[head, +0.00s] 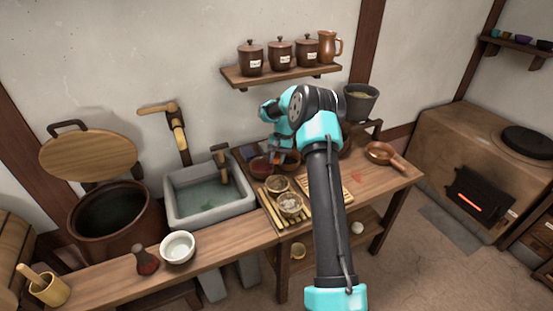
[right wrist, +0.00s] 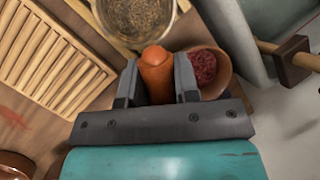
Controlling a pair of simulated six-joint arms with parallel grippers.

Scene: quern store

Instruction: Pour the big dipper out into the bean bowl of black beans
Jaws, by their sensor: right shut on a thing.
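My right gripper (head: 277,160) reaches down over the back of the worktable. In the right wrist view it (right wrist: 156,85) is shut on an orange-brown rounded handle (right wrist: 155,70), which I take to be the big dipper's. The dipper's cup is hidden behind the gripper there, and its tilt and contents cannot be told. A bowl of dark red stuff (right wrist: 205,68) is beside the fingers; it also shows in the head view (head: 259,168). A bowl of brownish grains (right wrist: 137,15) lies just past the handle's end. I cannot make out which bowl holds black beans. My left gripper is not in view.
A bowl with pale contents (head: 291,204) stands on the slatted mat (head: 270,211). A slatted board (right wrist: 50,65) lies beside the gripper. The stone sink (head: 205,216) is at left, a copper pan (head: 380,152) at right. A shelf with jars (head: 281,75) hangs above.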

